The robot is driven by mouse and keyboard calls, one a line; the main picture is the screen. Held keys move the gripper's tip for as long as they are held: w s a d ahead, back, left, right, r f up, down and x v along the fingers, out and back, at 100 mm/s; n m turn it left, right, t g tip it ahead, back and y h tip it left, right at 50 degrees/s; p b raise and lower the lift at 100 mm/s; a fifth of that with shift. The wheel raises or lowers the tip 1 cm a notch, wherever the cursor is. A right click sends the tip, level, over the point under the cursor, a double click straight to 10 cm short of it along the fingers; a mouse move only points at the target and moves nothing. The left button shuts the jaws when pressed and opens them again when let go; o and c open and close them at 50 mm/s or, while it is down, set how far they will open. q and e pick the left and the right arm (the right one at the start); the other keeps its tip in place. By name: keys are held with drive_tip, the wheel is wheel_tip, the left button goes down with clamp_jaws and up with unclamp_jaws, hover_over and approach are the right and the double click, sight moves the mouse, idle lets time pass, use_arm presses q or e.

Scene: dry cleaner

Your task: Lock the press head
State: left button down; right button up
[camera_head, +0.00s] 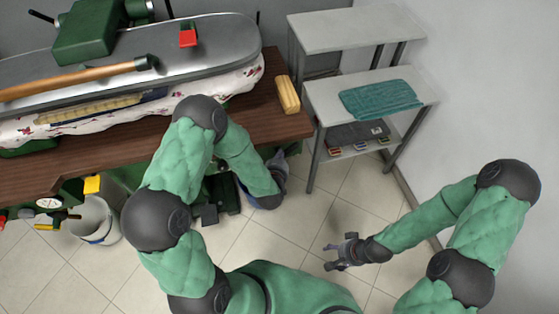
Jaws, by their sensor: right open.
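The press head (225,55) is a long grey metal plate at the upper left. It lies low over a flowered padded board (225,88), with cloth showing along its edge. A wooden bar handle (90,76) with a dark end runs across it. A small red piece (188,38) sits on top, beside a green housing (95,30); I cannot tell whether it is the lock. My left gripper (278,170) hangs below the table's right end, away from the head; its fingers are unclear. My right gripper (340,252) is open and empty above the floor, far from the press.
The brown table (262,122) bears the press and a wooden block (287,95). A grey shelf unit (350,30) stands at the right with a folded teal cloth (380,98). A gauge (49,202), yellow piece (92,184) and white bucket (98,222) are lower left.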

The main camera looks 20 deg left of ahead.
sight(293, 148)
use_arm(q)
drive_tip(key=shift+w+d+f+b, duration=0.1)
drive_tip(key=shift+w+f+b, duration=0.4)
drive_tip(key=shift+w+f, duration=0.55)
drive_tip(key=shift+w+d+f+b, duration=0.15)
drive_tip(key=shift+w+f+b, duration=0.45)
drive_tip(key=shift+w, duration=0.6)
drive_tip(key=shift+w+d+f+b, duration=0.1)
drive_tip(key=shift+w+f+b, duration=0.3)
drive_tip(key=shift+w+f, duration=0.7)
drive_tip(key=shift+w+d+m+g+y+p, duration=0.3)
drive_tip(key=shift+d+m+g+y+p, duration=0.15)
drive_tip(key=shift+m+p, duration=0.1)
drive_tip(key=shift+w+d+f+m+g+y+p, duration=0.25)
drive_tip(key=shift+d+m+g+y+p, duration=0.1)
drive_tip(key=shift+p, duration=0.1)
drive_tip(key=shift+w+d+f+m+g+y+p, duration=0.15)
drive_tip(key=shift+w+d+m+g+y+p, duration=0.05)
drive_tip(key=shift+d+m+p, duration=0.2)
wheel_tip(293, 148, down, 7)
drive_tip(key=w+d+m+g+y, duration=0.1)
drive_tip(key=d+m+g+y, duration=0.1)
drive_tip(key=m+y, duration=0.2)
drive_tip(key=shift+w+f+g, duration=0.15)
drive_tip(key=shift+w+g, duration=0.15)
drive_tip(key=shift+g, duration=0.1)
